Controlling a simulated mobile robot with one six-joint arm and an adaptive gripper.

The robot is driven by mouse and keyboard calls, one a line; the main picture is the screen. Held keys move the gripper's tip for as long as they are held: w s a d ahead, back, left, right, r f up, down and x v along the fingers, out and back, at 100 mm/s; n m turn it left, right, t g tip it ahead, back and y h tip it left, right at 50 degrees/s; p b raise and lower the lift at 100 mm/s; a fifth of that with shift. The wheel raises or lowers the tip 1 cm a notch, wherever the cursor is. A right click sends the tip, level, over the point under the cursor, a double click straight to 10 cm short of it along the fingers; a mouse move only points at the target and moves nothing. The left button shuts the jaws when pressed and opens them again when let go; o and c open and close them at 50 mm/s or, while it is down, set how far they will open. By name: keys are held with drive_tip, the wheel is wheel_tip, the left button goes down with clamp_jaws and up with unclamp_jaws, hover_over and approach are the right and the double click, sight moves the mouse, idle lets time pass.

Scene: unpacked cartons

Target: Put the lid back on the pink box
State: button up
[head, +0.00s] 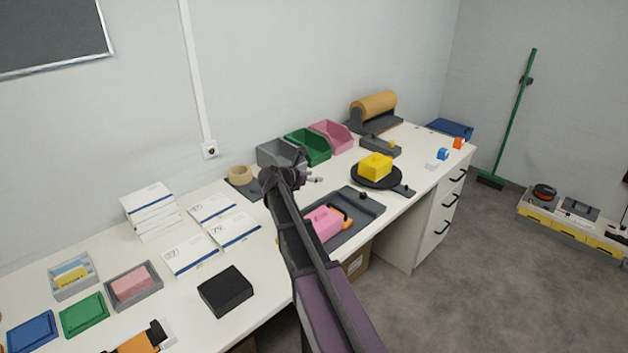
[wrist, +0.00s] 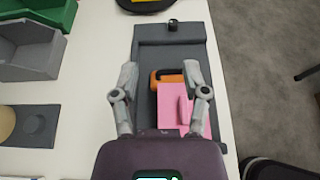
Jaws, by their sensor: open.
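A pink block-like piece (head: 323,222) with a raised ridge lies on a dark grey tray (head: 371,205); it also shows in the wrist view (wrist: 172,100). I cannot tell whether it is the pink box or its lid. An orange looped piece (wrist: 168,77) lies against its far side. Another pink piece (head: 133,283) sits in a grey open box at the left of the table. My gripper (wrist: 160,72) is open and empty above the dark tray, its fingers on either side of the orange piece in view. In the head view my gripper (head: 300,175) is above the table.
Grey, green (head: 308,146) and pink (head: 331,136) bins stand along the wall. A yellow block (head: 375,166) sits on a black disc beyond the tray. White cartons (head: 150,209) and a black box (head: 225,291) are to the left. A tape roll (head: 239,173) lies behind my arm.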

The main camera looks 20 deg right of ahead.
drive_tip(key=w+d+r+p, duration=0.1)
drive_tip(key=w+r+p, duration=0.8)
drive_tip(key=r+p, duration=0.4)
drive_tip(key=shift+w+d+r+p, duration=0.15)
drive_tip(key=shift+d+r+p, duration=0.15)
drive_tip(key=shift+r, duration=0.4)
idle(0.8)
drive_tip(key=s+a+f+m+g+y, duration=0.1)
drive_tip(key=s+a+f+m+y, duration=0.3)
drive_tip(key=s, duration=0.9)
drive_tip(key=s+a+f+m+g+y+b, duration=0.1)
drive_tip(key=s+a+f+m+y, duration=0.3)
drive_tip(key=s+a+m, duration=0.6)
drive_tip(key=s+a+f+m+g+y, duration=0.2)
drive_tip(key=s+a+f+m+y, duration=0.2)
drive_tip(key=s+a+m, duration=0.4)
drive_tip(key=shift+s+a+f+g+y+b, duration=0.35)
drive_tip(key=shift+s+a+f, duration=0.25)
drive_tip(key=shift+s, duration=3.25)
